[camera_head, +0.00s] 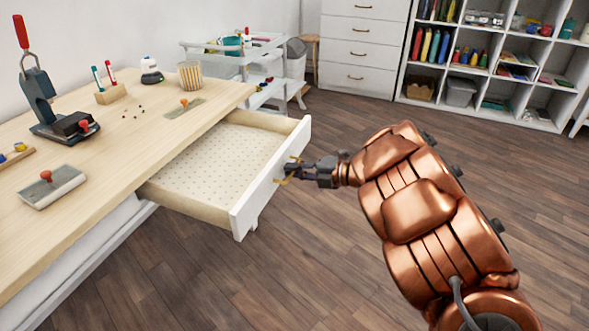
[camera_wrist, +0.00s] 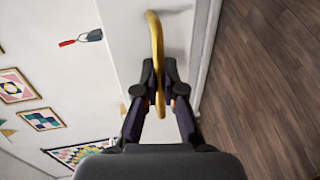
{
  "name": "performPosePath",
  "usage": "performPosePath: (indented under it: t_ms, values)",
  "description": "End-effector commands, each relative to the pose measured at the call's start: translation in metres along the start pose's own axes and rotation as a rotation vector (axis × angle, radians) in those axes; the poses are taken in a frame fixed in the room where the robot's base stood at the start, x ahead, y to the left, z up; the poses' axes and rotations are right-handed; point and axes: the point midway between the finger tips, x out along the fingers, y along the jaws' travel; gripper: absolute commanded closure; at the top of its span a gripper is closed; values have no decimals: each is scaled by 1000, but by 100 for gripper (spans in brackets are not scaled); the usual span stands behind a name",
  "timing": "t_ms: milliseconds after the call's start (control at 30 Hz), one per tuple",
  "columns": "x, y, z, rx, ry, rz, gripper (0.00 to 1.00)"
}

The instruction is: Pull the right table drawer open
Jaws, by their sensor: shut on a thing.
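The right table drawer (camera_head: 226,160) is pulled well out from under the wooden tabletop (camera_head: 130,120). Its inside is empty, with a dotted lining, and its white front (camera_head: 268,183) faces right. My gripper (camera_head: 290,174) is at the drawer front, at the brass handle (camera_head: 284,181). In the wrist view the two dark fingertips (camera_wrist: 161,75) are shut on the curved brass handle (camera_wrist: 156,38), one on each side of it. The white drawer front (camera_wrist: 130,40) fills the middle behind the handle.
The tabletop holds a dark press with a red handle (camera_head: 41,88), a striped cup (camera_head: 190,76) and red-knobbed blocks (camera_head: 52,187). A white cart (camera_head: 240,62) stands behind the table. The wood floor (camera_head: 330,110) right of the drawer is clear apart from my arm.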

Motion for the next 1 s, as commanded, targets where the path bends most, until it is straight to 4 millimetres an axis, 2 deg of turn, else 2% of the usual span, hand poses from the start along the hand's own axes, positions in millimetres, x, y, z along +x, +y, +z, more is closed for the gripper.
performPosePath:
  t_ms: [67, 100, 333, 733, 1000]
  values:
    - [-1, 0, 2, 0, -5, 1, 100]
    - [-1, 0, 2, 0, -5, 1, 89]
    - [0, 0, 1, 0, -3, 0, 66]
    - [-6, 0, 1, 0, -3, -1, 66]
    - [-44, -1, 2, 1, -6, -1, 66]
